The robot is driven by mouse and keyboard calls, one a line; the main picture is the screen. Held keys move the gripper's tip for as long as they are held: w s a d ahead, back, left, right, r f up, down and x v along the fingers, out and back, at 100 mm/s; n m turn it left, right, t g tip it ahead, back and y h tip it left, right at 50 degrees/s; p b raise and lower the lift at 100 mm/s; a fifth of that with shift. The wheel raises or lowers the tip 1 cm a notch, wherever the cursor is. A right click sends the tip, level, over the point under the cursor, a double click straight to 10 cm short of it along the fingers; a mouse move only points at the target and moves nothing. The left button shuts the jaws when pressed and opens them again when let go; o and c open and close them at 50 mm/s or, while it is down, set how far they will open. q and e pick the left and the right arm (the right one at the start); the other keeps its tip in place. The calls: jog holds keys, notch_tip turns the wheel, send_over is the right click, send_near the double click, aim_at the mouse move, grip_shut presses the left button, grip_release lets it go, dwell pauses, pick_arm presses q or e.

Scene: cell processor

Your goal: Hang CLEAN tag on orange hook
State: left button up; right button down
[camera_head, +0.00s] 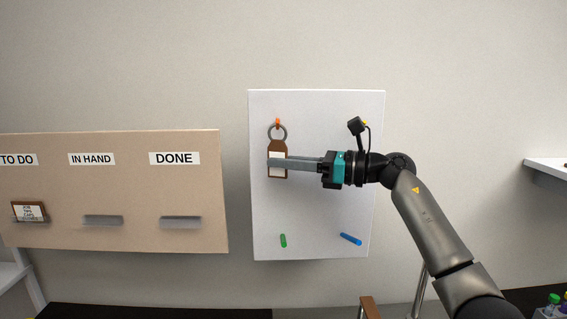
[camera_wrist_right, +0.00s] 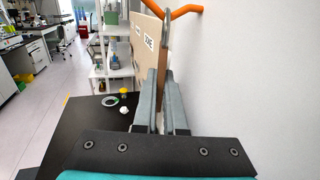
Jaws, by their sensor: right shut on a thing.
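The tag (camera_head: 277,146) is brown with a white face and a grey ring (camera_head: 284,134) at its top; its lettering is covered or unreadable. My right gripper (camera_head: 270,163) comes in from the right and is shut on the tag, which hangs upright. In the right wrist view the tag (camera_wrist_right: 163,60) shows edge-on between the fingers (camera_wrist_right: 163,95). The orange hook (camera_head: 278,121) on the white board shows at the ring's top. In the wrist view the hook (camera_wrist_right: 184,11) overlaps the ring's upper part; I cannot tell whether the ring is around it. My left gripper is out of view.
The white board (camera_head: 320,215) also carries a green peg (camera_head: 283,240) and a blue peg (camera_head: 350,239) low down. A tan board (camera_head: 130,190) on the left has TO DO, IN HAND and DONE labels, small ledges and a card (camera_head: 29,211). A dark table (camera_wrist_right: 95,125) lies below.

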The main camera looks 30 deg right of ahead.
jog(key=shift+c, duration=2.1)
grip_release()
jog(key=shift+s, duration=0.1)
jog(key=shift+d, duration=0.1)
jog(key=b+v, duration=0.4)
jog(key=v, duration=0.3)
jog(key=shift+b, duration=0.3)
jog(key=shift+f, duration=0.1)
